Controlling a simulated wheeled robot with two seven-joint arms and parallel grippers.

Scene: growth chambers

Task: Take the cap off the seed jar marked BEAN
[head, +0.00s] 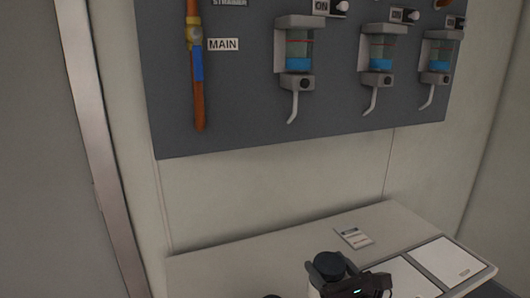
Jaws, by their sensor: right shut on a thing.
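A dark round cap (328,263) shows at the bottom of the head view, over the front part of the white bench. My right gripper (333,274) is shut on it, with the fingers around its side. No BEAN marking can be read, and I cannot tell whether the cap sits on a jar. My left gripper is not in view.
The white bench (225,266) carries a small label card (353,237) and pale panels (447,260) at right. A small dark thing is cut off at the bottom edge, left of the gripper. A grey wall panel (240,105) with dispensers (298,52) and an orange pipe (199,100) hangs above.

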